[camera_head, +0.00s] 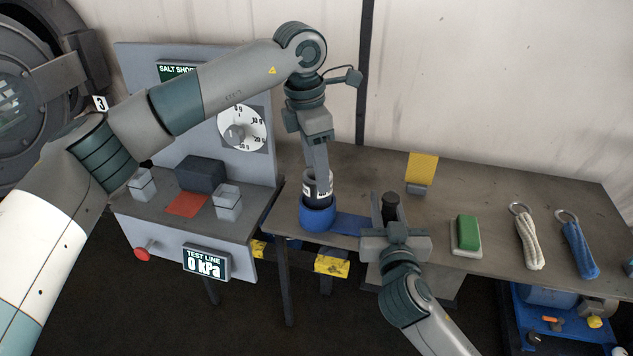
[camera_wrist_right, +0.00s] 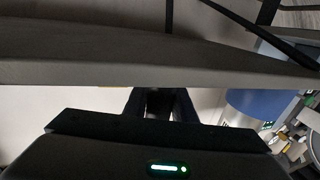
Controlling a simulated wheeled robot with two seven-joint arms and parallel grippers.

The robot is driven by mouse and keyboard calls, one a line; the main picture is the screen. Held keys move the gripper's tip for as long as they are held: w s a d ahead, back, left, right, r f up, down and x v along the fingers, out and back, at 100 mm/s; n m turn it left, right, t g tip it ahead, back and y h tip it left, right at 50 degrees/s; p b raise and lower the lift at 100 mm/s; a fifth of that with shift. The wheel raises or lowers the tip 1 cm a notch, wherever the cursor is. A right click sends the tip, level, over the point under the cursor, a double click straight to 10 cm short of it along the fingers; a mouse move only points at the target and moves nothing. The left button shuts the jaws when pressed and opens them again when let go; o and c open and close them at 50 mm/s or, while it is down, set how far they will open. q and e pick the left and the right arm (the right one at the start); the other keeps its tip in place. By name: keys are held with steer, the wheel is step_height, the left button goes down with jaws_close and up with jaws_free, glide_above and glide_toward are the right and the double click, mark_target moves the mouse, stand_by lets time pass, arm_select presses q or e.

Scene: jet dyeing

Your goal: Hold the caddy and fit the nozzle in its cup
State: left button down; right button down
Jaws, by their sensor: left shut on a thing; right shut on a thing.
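The blue caddy stands on the table, with its round cup (camera_head: 318,217) on the left and a flat blue base (camera_head: 354,224) running right. A dark upright post (camera_head: 390,203) shows at its right end. My right gripper (camera_head: 391,220) is shut at this post, and its exact grip is partly hidden. The cup also shows in the right wrist view (camera_wrist_right: 262,105). My left gripper (camera_head: 318,178) points down and is shut on the dark nozzle (camera_head: 317,188) with white markings. The nozzle is upright at the cup's mouth, its lower end hidden by the cup wall. I cannot tell how deep it sits.
A yellow card on a stand (camera_head: 421,170), a green block on a pale tray (camera_head: 467,234), a white rope (camera_head: 529,240) and a blue rope (camera_head: 580,247) lie to the right. The table's back middle is clear.

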arm_select(q)
steer(key=shift+f, duration=1.85)
steer(key=shift+f, duration=0.15)
steer(key=c, duration=0.9)
jaws_free()
steer(key=r, duration=0.4)
steer(key=a+r, duration=0.1)
steer(key=r, duration=0.7)
steer(key=shift+s+a+r, duration=0.1)
steer(key=shift+s+a, duration=0.05)
steer(key=shift+s, duration=0.05)
arm_select(e)
steer(key=c, duration=1.4)
jaws_free()
